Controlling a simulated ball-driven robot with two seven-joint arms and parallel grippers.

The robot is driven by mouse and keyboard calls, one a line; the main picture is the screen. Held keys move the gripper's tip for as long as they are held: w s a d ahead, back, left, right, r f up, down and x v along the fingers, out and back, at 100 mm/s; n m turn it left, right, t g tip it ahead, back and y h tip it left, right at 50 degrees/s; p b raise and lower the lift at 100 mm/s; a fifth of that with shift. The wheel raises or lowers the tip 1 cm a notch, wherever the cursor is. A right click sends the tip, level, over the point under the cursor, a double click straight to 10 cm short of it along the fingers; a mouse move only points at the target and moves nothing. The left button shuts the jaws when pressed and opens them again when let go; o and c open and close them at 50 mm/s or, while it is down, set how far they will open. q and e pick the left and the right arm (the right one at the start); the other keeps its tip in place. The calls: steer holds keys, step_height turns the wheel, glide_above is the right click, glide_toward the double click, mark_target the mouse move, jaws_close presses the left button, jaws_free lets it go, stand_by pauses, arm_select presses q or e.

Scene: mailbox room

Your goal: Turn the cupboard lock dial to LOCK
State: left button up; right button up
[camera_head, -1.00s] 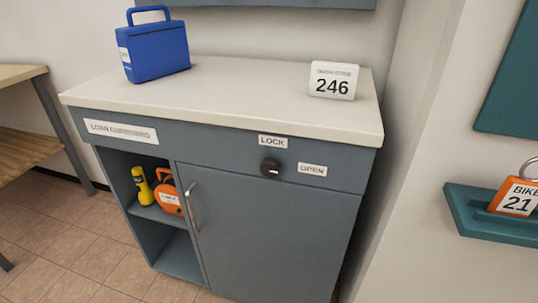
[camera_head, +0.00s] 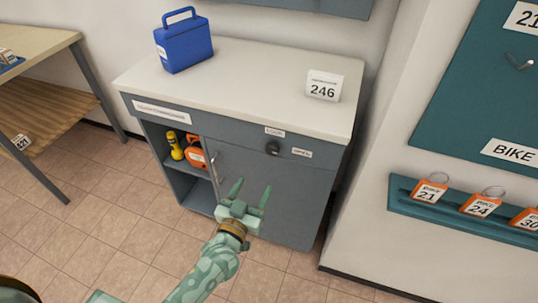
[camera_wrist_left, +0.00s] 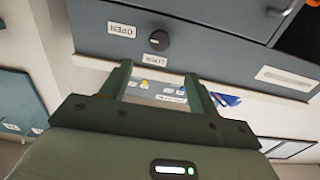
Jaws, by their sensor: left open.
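The cupboard (camera_head: 235,136) is grey-blue with a pale top. Its black round lock dial (camera_head: 272,148) sits on the upper front, below the LOCK label (camera_head: 275,132) and left of the OPEN label (camera_head: 302,153). In the left wrist view, which is upside down, the dial (camera_wrist_left: 159,40) shows a small light mark on its side towards OPEN (camera_wrist_left: 121,30). My left gripper (camera_head: 254,184) is open and empty, in front of the cupboard door and lower in the picture than the dial. It appears apart from the dial. My right gripper is out of view.
A blue box (camera_head: 183,44) and a white 246 sign (camera_head: 323,86) stand on the cupboard top. The door handle (camera_head: 214,167) is left of my gripper. A teal rack (camera_head: 448,213) with orange tags is on the right wall. A wooden table (camera_head: 40,55) stands at left.

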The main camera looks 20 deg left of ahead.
mark_target(271, 152)
arm_select(q)
steer(key=w+b, duration=0.1)
steer(key=w, duration=0.5)
steer(key=w+b, duration=0.2)
steer(key=w, duration=0.3)
steer(key=shift+w+d+f, duration=0.2)
steer(key=shift+w, duration=0.15)
steer(key=shift+w+r, duration=0.15)
steer(key=shift+w, duration=0.55)
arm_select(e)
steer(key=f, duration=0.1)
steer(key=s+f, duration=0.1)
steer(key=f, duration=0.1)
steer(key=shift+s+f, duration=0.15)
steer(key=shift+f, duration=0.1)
arm_select(q)
steer(key=c, duration=1)
